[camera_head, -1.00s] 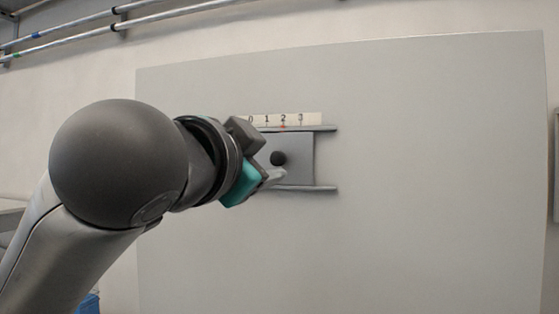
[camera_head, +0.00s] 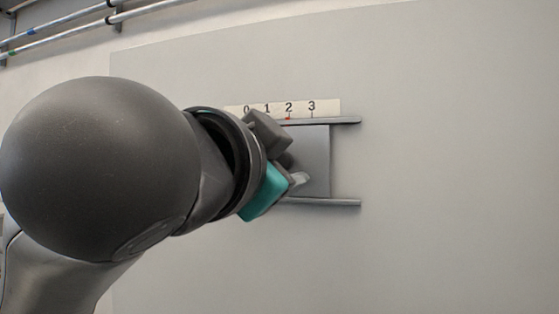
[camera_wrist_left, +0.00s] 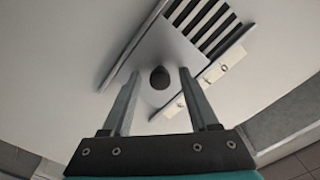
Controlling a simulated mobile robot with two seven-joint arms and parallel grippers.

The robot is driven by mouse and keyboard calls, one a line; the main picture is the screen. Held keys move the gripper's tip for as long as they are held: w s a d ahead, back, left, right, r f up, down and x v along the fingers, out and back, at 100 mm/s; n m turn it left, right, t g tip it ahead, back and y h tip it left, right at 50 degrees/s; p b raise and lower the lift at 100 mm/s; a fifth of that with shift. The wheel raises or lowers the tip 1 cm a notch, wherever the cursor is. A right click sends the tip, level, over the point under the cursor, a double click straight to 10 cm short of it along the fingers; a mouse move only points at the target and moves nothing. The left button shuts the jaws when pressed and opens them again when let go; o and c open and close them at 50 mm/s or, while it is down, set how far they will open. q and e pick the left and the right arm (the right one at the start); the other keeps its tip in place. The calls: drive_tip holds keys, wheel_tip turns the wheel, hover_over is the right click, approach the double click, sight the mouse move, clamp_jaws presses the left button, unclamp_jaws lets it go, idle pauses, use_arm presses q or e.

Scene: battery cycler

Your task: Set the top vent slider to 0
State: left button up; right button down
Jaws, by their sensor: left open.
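The top vent slider is a grey plate (camera_head: 316,160) between two horizontal rails on a light panel. Its dark round knob (camera_wrist_left: 160,77) shows clearly in the left wrist view; in the head view it is mostly hidden by my gripper. A white scale (camera_head: 330,107) reads 0 to 3 above the upper rail, and a small red mark (camera_head: 288,118) stands under the 2. My left gripper (camera_head: 292,168) is in front of the plate's left part. In the left wrist view its open fingers (camera_wrist_left: 159,82) show on either side of the knob; contact cannot be told. My right gripper is not in view.
The upper rail (camera_head: 340,120) and lower rail (camera_head: 335,202) stand out from the panel. Dark vent slots (camera_wrist_left: 208,22) show beside the plate in the left wrist view. The panel (camera_head: 450,180) to the right is bare. Pipes (camera_head: 70,30) run along the upper left wall.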

use_arm(q)
drive_tip(key=shift+s, duration=0.1)
clamp_jaws()
idle(0.3)
idle(0.9)
